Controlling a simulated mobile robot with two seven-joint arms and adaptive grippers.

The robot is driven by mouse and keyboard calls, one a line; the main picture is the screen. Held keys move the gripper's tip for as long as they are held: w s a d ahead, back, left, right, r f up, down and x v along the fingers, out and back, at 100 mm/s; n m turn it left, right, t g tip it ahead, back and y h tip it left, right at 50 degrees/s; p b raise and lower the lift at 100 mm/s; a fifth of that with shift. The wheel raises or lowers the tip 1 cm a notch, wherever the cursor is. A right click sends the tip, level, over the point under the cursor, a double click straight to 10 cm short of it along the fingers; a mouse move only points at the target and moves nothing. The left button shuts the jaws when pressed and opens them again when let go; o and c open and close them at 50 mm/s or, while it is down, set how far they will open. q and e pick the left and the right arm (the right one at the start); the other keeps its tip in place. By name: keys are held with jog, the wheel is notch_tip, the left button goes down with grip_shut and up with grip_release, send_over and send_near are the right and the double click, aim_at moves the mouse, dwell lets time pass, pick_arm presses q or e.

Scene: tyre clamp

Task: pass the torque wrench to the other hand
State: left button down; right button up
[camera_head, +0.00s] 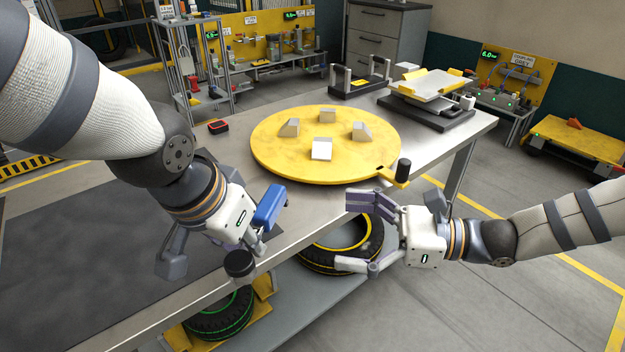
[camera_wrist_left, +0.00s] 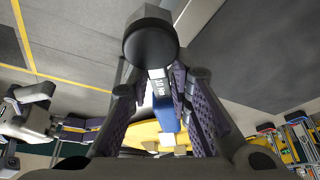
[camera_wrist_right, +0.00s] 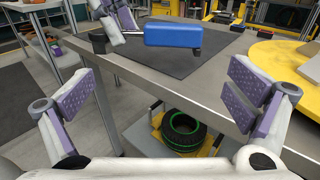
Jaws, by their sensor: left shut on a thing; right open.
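The torque wrench (camera_head: 270,205) has a blue handle and a round black head. My left gripper (camera_head: 256,236) is shut on it above the table's front edge. In the left wrist view the wrench (camera_wrist_left: 150,44) lies between the fingers, black head towards the top and a small label on its shaft. My right gripper (camera_head: 358,234) is open and empty, to the right of the wrench and apart from it. In the right wrist view the wrench (camera_wrist_right: 172,34) is beyond and above the open fingers (camera_wrist_right: 163,100), handle pointing right.
The table (camera_head: 225,161) carries a round yellow turntable (camera_head: 280,165) with several metal blocks and a black-knobbed handle (camera_head: 403,172). A dark mat (camera_head: 100,235) covers the table's left. Tyres (camera_head: 345,250) lie on a shelf below. A small red-black device (camera_head: 218,127) sits behind the mat.

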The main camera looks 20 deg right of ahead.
aim_at(277, 205)
jog(key=shift+m+t, duration=0.3)
jog(key=shift+t, duration=0.1)
jog(key=x, duration=0.4)
jog(key=r+x, duration=0.1)
jog(key=x, duration=0.2)
jog(key=w+x, duration=0.1)
jog(key=x, duration=0.3)
jog(key=shift+w+r, duration=0.15)
jog(key=shift+r, duration=0.05)
